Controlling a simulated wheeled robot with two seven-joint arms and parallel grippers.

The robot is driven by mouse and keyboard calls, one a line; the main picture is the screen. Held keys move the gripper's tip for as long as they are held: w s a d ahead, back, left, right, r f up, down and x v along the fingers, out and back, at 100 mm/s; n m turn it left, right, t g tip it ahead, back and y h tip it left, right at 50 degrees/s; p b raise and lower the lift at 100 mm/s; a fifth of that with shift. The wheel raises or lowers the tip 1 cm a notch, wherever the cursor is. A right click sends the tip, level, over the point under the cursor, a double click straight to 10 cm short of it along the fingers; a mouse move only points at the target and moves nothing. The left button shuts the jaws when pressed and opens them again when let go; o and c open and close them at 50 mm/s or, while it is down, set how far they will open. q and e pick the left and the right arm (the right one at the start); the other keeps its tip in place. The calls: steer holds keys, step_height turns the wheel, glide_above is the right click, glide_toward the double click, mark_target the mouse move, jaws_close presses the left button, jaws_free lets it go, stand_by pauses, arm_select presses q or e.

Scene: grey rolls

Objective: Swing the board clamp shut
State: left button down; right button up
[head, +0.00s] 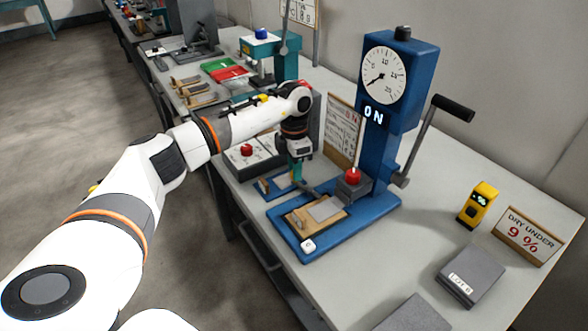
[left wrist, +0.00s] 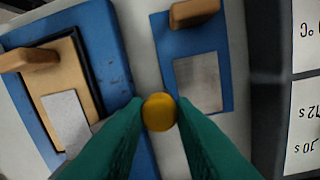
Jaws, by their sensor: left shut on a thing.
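My left gripper (head: 296,178) comes down between the blue press and a small blue plate. In the left wrist view, its green fingers (left wrist: 158,125) are shut on a round yellow knob (left wrist: 158,108). The knob seems to top the board clamp, whose arm is mostly hidden; a dark bar (head: 307,189) shows beside the fingers in the head view. The wooden board (head: 300,222) with a grey sheet lies on the blue press base (head: 338,240); it also shows at left in the left wrist view (left wrist: 84,75). My right gripper is not in view.
The press column (head: 378,150) has a dial, a lit ON sign and a black-handled lever (head: 452,108). A red knob (head: 352,176) sits at its foot. The small blue plate (left wrist: 222,88) lies beside the base. A yellow meter (head: 478,204) and grey block (head: 472,276) stand right.

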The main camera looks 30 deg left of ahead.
arm_select(q)
steer(key=shift+w+r, duration=0.1)
stand_by(0.3)
steer(key=c, duration=1.2)
jaws_free()
step_height(320, 180, up, 12)
steer(key=b, duration=0.1)
steer(key=shift+w+a, duration=0.15)
steer(key=shift+a, duration=0.1)
